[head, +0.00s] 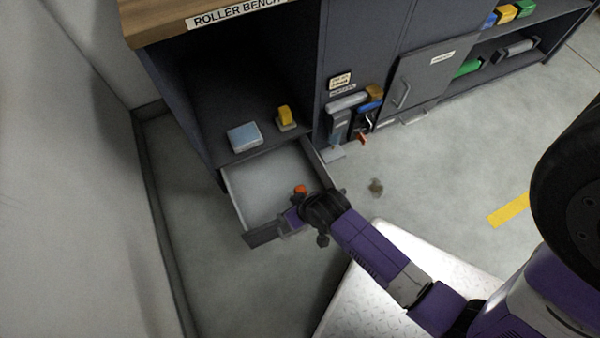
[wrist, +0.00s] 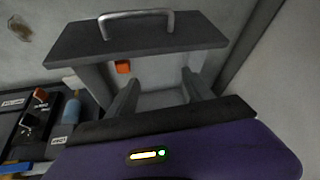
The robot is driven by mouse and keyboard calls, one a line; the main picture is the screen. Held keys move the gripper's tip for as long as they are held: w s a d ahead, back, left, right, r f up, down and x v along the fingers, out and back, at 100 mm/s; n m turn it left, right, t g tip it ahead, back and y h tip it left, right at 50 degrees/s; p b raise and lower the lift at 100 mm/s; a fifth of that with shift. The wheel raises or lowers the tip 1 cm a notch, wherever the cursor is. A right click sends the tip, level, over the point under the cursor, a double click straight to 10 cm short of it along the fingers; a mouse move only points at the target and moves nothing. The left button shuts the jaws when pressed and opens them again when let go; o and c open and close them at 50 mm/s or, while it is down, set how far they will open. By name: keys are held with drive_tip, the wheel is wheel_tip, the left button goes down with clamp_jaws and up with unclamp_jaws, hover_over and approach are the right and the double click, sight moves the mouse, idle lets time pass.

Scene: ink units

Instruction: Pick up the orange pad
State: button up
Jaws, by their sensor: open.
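The orange pad (head: 300,189) is a small block in the open drawer (head: 235,195), partly hidden by my arm in the head view. In the wrist view the pad (wrist: 122,66) lies near the drawer's front panel (wrist: 138,40), just left of the left finger. My gripper (head: 288,222) is over the drawer's front part. In the wrist view my gripper (wrist: 160,78) is open, with nothing between its fingers. The pad is outside the gap between the fingers. I cannot tell how high the fingers are above the drawer floor.
The drawer front has a metal handle (wrist: 136,17). Above the drawer, a blue block (head: 244,137) and a yellow item (head: 286,117) rest on the bench's shelf. Bottles and tools (head: 360,108) stand to the right. A wall (head: 85,220) is close on the left.

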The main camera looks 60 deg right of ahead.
sight(300, 189)
drive_tip(key=w+d+f+g+b, duration=0.1)
drive_tip(key=d+f+b, duration=0.2)
drive_tip(key=d, duration=0.1)
drive_tip(key=w+d+f+m+g+b, duration=0.1)
drive_tip(key=w+d+f+g+b, duration=0.1)
drive_tip(key=d+f+b, duration=0.1)
drive_tip(key=w+d+f+m+g+y+b, duration=0.1)
drive_tip(key=w+d+f+g+b, duration=0.1)
drive_tip(key=d+f, duration=0.3)
drive_tip(key=shift+w+d+f+b, duration=0.15)
drive_tip(key=shift+b, duration=0.45)
drive_tip(key=shift+d+f+b, duration=0.1)
drive_tip(key=shift+f+b, duration=0.7)
drive_tip(key=shift+f, duration=0.5)
drive_tip(key=f+b, duration=0.2)
drive_tip(key=f, duration=0.1)
drive_tip(key=f+b, duration=0.1)
drive_tip(key=f, duration=0.1)
drive_tip(key=shift+s+b, duration=0.35)
drive_tip(key=shift+r, duration=0.15)
clamp_jaws()
